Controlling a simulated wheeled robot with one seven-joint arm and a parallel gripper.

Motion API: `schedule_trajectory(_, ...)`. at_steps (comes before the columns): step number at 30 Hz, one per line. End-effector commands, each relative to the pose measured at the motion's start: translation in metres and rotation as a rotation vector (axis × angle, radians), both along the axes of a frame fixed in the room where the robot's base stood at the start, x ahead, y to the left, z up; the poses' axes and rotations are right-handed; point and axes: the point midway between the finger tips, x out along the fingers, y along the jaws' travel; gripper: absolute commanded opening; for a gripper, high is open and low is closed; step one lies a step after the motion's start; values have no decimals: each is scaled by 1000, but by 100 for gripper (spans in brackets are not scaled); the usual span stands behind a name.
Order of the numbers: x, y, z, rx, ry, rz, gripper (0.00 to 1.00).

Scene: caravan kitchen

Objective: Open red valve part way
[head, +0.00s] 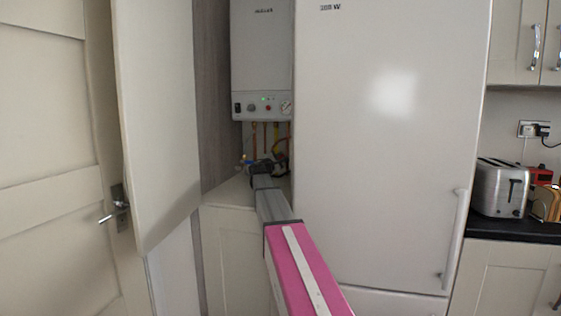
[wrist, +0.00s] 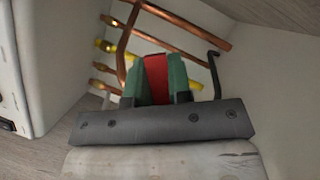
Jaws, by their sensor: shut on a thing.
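The red valve (wrist: 156,78) shows in the wrist view as a red handle between the two green fingers of my gripper. My gripper (head: 265,166) is shut on it, in the narrow recess below the boiler (head: 262,58). Copper pipes (wrist: 178,53) with yellow sections run behind the fingers. The valve's body and stem are hidden by the fingers, so its angle is hard to tell. In the head view the valve itself cannot be made out behind my gripper.
A tall white fridge (head: 390,130) stands right of my arm. An open cream door panel (head: 160,110) is on the left. A low cabinet (head: 232,245) lies under my forearm. A dark bent rod (wrist: 214,75) is right of my fingers. A toaster (head: 499,187) stands far right.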

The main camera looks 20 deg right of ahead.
Motion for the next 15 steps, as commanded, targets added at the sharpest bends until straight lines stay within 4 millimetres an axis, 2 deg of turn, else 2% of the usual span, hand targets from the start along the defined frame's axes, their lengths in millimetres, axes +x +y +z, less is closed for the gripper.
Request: schedule_trajectory(15, 1, 2, 1, -38, 27, 0, 0)
